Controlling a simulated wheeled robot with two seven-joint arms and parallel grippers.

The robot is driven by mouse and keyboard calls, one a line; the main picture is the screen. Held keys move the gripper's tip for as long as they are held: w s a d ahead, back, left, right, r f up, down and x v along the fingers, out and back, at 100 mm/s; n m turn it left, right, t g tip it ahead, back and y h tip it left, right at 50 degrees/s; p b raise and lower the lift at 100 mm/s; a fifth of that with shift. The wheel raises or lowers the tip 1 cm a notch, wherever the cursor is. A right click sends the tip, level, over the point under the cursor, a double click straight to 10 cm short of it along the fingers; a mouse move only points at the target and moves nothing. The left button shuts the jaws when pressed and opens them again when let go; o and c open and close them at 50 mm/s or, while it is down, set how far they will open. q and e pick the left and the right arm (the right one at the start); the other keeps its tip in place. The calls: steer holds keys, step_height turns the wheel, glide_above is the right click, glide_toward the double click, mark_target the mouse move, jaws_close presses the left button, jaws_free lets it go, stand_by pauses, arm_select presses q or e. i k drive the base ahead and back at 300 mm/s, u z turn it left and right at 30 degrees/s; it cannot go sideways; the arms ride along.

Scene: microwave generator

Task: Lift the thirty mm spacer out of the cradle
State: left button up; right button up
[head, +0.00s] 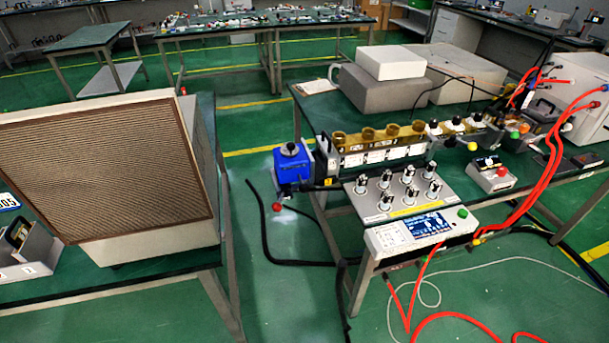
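I cannot pick out the thirty mm spacer for certain at this size. A grey holder with a dark upright piece in it (22,250) stands on the left bench, cut by the left edge; I cannot tell whether it is the cradle. A similar grey and dark unit (540,110) stands on the right bench among cables. A row of amber-topped units with white labels (375,147) sits in a long rack on the right bench. Neither of my grippers is in view.
A large beige box with a brown grille (105,165) fills much of the left bench (150,272). The right bench carries a control box with a screen (425,228), a blue unit (292,165) and red hoses (555,150). Green floor (290,310) with black cables lies between the benches.

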mark_target(325, 155)
steer(key=z, duration=0.75)
steer(key=i, duration=0.4)
steer(key=u, duration=1.85)
